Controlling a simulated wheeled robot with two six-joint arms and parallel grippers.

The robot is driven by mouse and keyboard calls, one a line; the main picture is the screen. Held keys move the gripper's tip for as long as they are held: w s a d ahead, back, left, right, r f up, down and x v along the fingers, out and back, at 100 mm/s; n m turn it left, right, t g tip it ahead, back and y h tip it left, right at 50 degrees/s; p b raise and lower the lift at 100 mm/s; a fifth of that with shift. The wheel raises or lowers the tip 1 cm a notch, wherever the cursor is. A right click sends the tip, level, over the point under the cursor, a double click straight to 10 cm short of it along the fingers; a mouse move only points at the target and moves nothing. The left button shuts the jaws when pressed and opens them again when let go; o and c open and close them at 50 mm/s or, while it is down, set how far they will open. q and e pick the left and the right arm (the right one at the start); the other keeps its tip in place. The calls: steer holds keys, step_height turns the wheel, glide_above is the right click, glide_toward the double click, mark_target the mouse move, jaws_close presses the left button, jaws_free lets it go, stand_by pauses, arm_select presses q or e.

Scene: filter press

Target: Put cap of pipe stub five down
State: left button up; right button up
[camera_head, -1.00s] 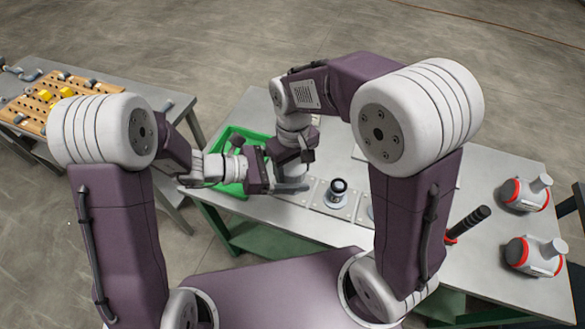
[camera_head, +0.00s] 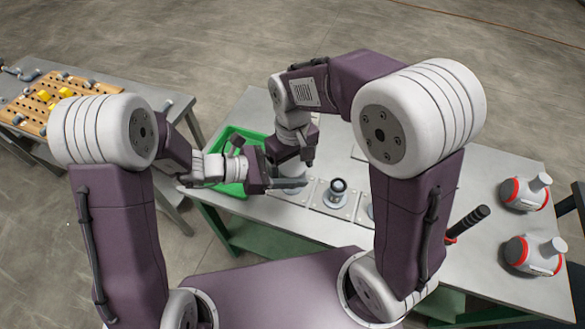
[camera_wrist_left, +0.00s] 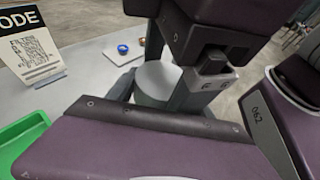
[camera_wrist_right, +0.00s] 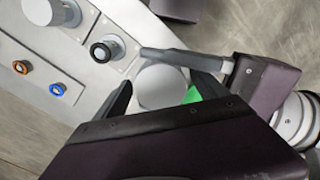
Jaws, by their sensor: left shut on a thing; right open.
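A grey round cap (camera_wrist_right: 162,88) shows between the two grippers in the right wrist view. It also shows as a pale cylinder in the left wrist view (camera_wrist_left: 157,80) and, mostly covered, in the head view (camera_head: 291,169). My left gripper (camera_head: 290,184) is shut on the cap from the side. My right gripper (camera_wrist_right: 163,95) is open above, with one finger on each side of the cap. Whether a pipe stub is under the cap is hidden. An uncapped stub with a dark ring top (camera_head: 338,188) stands on the plate to the right.
A green bin (camera_head: 232,188) is at the table's left, close to my left gripper. Another grey cylinder (camera_wrist_right: 50,12) and orange (camera_wrist_right: 21,67) and blue (camera_wrist_right: 57,89) rings show in the right wrist view. Two red-rimmed grey devices (camera_head: 525,192) (camera_head: 535,256) stand on the right.

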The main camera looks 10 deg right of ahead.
mark_target(292, 166)
step_height(292, 166, up, 11)
steer(key=s+d+f+m, duration=0.2)
steer(key=s+d+f, duration=0.1)
steer(key=f, duration=0.5)
steer(key=s+d+f+m+t, duration=0.1)
steer(key=s+d+f+m, duration=0.1)
steer(key=s+d+f, duration=0.2)
step_height(292, 166, down, 5)
steer(key=shift+s+d+r+m, duration=0.15)
steer(key=shift+s+d+m, duration=0.2)
steer(key=shift+d, duration=0.85)
steer(key=shift+w, duration=0.1)
